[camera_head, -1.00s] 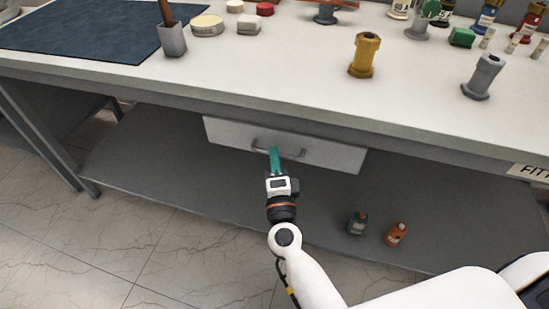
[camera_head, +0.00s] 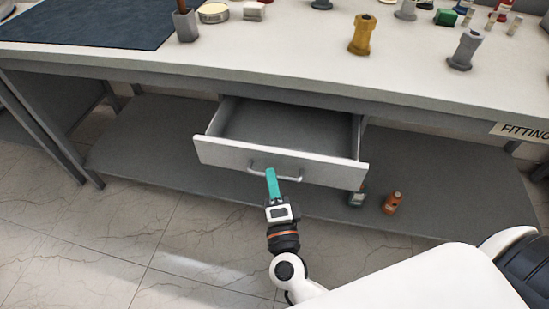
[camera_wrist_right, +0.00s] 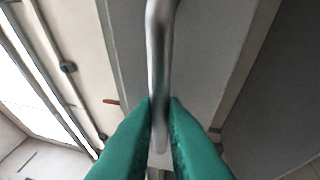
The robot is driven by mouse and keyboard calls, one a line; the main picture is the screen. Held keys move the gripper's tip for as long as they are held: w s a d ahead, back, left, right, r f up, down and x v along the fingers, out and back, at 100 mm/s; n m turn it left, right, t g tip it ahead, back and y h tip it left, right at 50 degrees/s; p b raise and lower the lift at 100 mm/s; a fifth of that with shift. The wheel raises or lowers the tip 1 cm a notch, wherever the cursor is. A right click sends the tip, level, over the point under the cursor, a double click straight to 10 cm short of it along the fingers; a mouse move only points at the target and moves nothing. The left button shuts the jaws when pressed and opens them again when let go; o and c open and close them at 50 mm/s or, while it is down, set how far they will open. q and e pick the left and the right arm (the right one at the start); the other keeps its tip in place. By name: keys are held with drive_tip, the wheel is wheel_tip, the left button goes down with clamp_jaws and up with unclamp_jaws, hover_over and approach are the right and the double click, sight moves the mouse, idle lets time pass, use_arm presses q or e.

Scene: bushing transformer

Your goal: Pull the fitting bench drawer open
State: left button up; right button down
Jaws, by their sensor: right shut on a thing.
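The fitting bench drawer (camera_head: 325,166) hangs under the bench top and stands partly pulled out, its grey inside (camera_head: 285,128) showing empty. Its metal bar handle (camera_head: 288,177) is on the front panel. My right gripper (camera_head: 270,172), with teal fingers, is shut on the handle near its left part. In the right wrist view the handle (camera_wrist_right: 158,60) runs between the two teal fingers (camera_wrist_right: 160,105). My left gripper is not in view.
The bench top (camera_head: 290,55) holds a yellow fitting (camera_head: 363,35), a grey fitting (camera_head: 465,50) and a dark mat (camera_head: 90,25).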

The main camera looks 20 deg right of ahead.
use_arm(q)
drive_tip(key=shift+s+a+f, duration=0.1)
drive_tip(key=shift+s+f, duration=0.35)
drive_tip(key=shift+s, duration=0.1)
use_arm(e)
drive_tip(key=s+a, duration=0.5)
drive_tip(key=s, duration=0.3)
drive_tip(key=shift+a, duration=0.3)
drive_tip(key=shift+s, duration=0.1)
drive_tip(key=c, duration=1.5)
unclamp_jaws()
drive_tip(key=shift+f, duration=0.1)
